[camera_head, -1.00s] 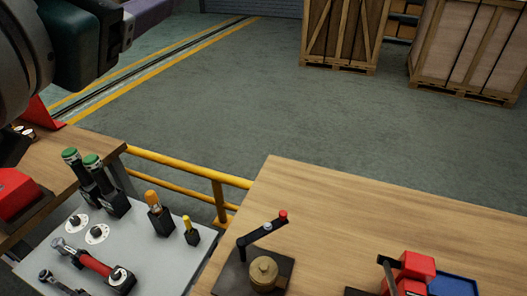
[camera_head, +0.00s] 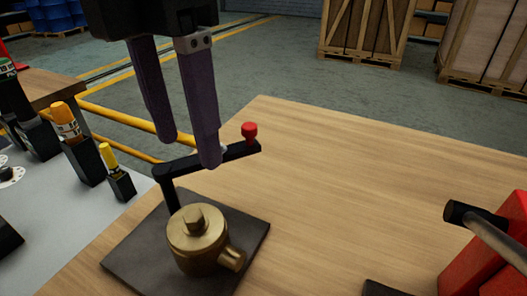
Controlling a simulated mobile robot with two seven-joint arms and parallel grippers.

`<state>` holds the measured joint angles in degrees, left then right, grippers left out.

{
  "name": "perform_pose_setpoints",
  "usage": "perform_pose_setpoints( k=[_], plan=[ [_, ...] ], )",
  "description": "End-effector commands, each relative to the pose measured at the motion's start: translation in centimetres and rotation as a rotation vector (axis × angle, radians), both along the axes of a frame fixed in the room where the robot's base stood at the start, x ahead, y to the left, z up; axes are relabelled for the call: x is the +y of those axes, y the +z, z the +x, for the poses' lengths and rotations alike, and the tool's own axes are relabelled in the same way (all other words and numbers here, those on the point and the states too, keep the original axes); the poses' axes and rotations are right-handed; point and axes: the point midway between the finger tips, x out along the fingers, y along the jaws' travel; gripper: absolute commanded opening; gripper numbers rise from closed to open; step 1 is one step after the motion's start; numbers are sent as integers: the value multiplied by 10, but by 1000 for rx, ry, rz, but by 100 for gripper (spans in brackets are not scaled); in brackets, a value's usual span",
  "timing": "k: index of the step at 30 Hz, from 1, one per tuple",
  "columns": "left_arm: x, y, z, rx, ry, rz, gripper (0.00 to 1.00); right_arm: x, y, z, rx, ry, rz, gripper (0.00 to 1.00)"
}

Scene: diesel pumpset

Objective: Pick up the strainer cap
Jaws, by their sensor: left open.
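The strainer cap is most likely the brass round lid with a hex top (camera_head: 193,222). It sits on a brass body with a side spout (camera_head: 232,259), on a dark square plate (camera_head: 135,262) on the wooden table. My left gripper (camera_head: 190,152) hangs from the top, above and behind the brass piece. Its two purple fingers are apart with nothing between them. The fingertips are close to a black lever arm with a red knob (camera_head: 249,131); I cannot tell whether they touch it. My right gripper is out of view.
The lever stands on a black post (camera_head: 170,192) beside the brass piece. A grey panel (camera_head: 75,230) with orange and yellow-topped handles lies left. A red object with a bar (camera_head: 487,262) stands right. The wooden table's (camera_head: 350,190) middle is clear.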

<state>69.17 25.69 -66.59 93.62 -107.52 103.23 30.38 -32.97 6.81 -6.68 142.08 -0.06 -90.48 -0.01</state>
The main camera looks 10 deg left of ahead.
Motion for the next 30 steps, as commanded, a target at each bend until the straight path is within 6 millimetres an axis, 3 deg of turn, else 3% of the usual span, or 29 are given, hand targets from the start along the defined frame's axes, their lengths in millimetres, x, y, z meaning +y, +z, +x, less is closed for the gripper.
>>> perform_pose_setpoints(
  k=[3, 14, 21, 30],
  plan=[
    [8, -14, 1, -1, 12, 36, 64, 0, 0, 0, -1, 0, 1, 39],
    [6, -55, -2, 0, 8, 28, 64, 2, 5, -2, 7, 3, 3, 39],
    [4, -92, -5, 1, 7, 26, 64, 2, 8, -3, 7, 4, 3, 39],
    [4, -98, -4, -3, 6, 26, 64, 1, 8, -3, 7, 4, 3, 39]
  ],
)
